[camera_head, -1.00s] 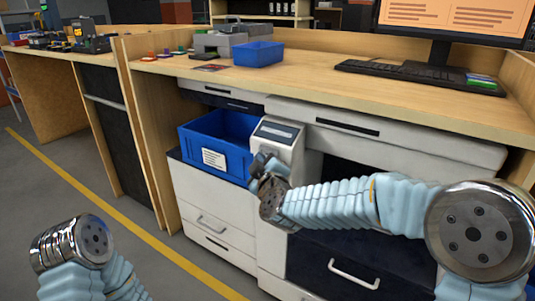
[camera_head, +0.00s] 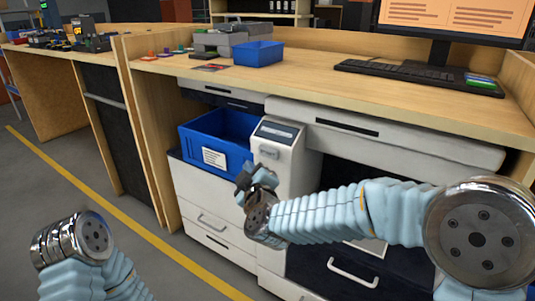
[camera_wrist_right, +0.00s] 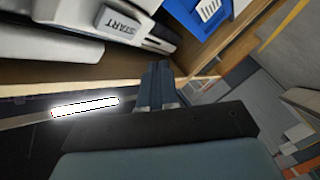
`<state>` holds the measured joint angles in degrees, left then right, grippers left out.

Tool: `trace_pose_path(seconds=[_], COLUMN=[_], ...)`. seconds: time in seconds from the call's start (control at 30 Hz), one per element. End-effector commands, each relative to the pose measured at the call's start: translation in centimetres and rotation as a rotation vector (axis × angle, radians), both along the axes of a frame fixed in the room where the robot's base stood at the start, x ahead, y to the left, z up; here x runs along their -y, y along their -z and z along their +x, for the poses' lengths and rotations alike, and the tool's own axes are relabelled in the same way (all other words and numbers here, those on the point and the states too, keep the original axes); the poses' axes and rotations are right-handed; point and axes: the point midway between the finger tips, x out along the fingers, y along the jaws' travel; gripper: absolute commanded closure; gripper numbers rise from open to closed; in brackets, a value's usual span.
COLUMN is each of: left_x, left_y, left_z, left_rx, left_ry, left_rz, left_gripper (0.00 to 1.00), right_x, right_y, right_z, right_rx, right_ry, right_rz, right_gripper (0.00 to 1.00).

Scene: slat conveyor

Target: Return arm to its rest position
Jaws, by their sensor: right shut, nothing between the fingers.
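My right arm (camera_head: 335,215) reaches in from the right in the head view, in a light-blue ribbed sleeve. Its gripper (camera_head: 243,178) points up and left, in front of the white device and below the blue bin's right end. In the right wrist view the fingers (camera_wrist_right: 155,75) are together with nothing between them. My left arm (camera_head: 80,250) shows at the bottom left; its gripper is out of view.
A blue bin (camera_head: 190,140) with a white label sits on a white cabinet (camera_head: 205,190), beside the white device (camera_head: 290,150); its START button (camera_wrist_right: 120,24) shows in the wrist view. The wooden desk (camera_head: 320,85) carries a small blue bin (camera_head: 258,53), keyboard (camera_head: 405,72) and monitor (camera_head: 455,18).

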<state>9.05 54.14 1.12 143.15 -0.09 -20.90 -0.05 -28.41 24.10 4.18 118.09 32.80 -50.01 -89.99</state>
Motion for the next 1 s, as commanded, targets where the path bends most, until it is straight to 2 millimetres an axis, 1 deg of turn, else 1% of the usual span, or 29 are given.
trace_pose_path(seconds=[0.2, 0.23, 0.27, 0.37, 0.4, 0.47, 0.5, 0.53, 0.57, 0.6, 0.67, 0.7, 0.77, 0.8, 0.87, 0.9, 1.0], left_x=[0.3, 0.7, 0.7, 0.6, 0.6, 0.6, 0.6, 0.5, 0.5, 0.5, 0.5, 0.5, 0.5, 0.5, 0.5, 0.5, 0.5], left_y=[0.0, 0.0, 0.0, 0.0, 0.0, 0.0, 0.0, 0.0, 0.0, 0.0, 0.0, 0.0, 0.0, 0.0, 0.0, 0.0, 0.0], left_z=[-0.1, -0.3, -0.3, -0.2, -0.2, -0.2, -0.2, -0.2, -0.2, -0.2, -0.2, -0.2, -0.2, -0.2, -0.2, -0.2, -0.2], left_rx=[-0.002, -0.005, -0.005, -0.004, -0.004, -0.004, -0.004, -0.004, -0.004, -0.004, -0.004, -0.004, -0.004, -0.004, -0.004, -0.004, -0.004], left_ry=[0.004, 0.012, 0.012, 0.009, 0.009, 0.009, 0.009, 0.009, 0.009, 0.009, 0.009, 0.009, 0.009, 0.009, 0.009, 0.009, 0.009], left_rz=[-0.004, -0.01, -0.011, -0.009, -0.009, -0.009, -0.009, -0.009, -0.009, -0.009, -0.009, -0.008, -0.008, -0.008, -0.008, -0.008, -0.008], left_gripper=[0.62, 0.62, 0.62, 0.62, 0.62, 0.62, 0.62, 0.62, 0.62, 0.62, 0.62, 0.62, 0.62, 0.62, 0.62, 0.62, 0.62], right_x=[0.0, 0.0, 0.2, 1.0, 1.6, 2.7, 3.5, 4.1, 4.7, 5.6, 6.9, 7.7, 8.8, 9.4, 10.1, 10.5, 11.0], right_y=[0.0, 0.2, 1.1, 5.9, 8.7, 13.5, 16.9, 19.5, 22.0, 25.1, 29.7, 32.5, 36.3, 38.5, 41.2, 42.6, 44.7], right_z=[0.0, 0.0, 0.1, 0.3, 0.3, -0.3, -1.0, -1.7, -2.6, -3.9, -6.4, -8.4, -11.8, -14.2, -17.8, -20.1, -24.7], right_rx=[0.0, -0.004, -0.023, -0.126, -0.19, -0.305, -0.392, -0.46, -0.529, -0.621, -0.761, -0.858, -1.001, -1.094, -1.22, -1.296, -1.444], right_ry=[0.0, 0.0, -0.002, -0.011, -0.011, -0.006, 0.004, 0.014, 0.029, 0.053, 0.101, 0.142, 0.211, 0.265, 0.348, 0.402, 0.525], right_rz=[0.0, 0.001, 0.007, 0.058, 0.091, 0.155, 0.202, 0.241, 0.282, 0.336, 0.421, 0.48, 0.567, 0.624, 0.704, 0.75, 0.843], right_gripper=[1.0, 1.0, 1.0, 1.0, 1.0, 1.0, 1.0, 1.0, 1.0, 1.0, 1.0, 1.0, 1.0, 1.0, 1.0, 1.0, 1.0])
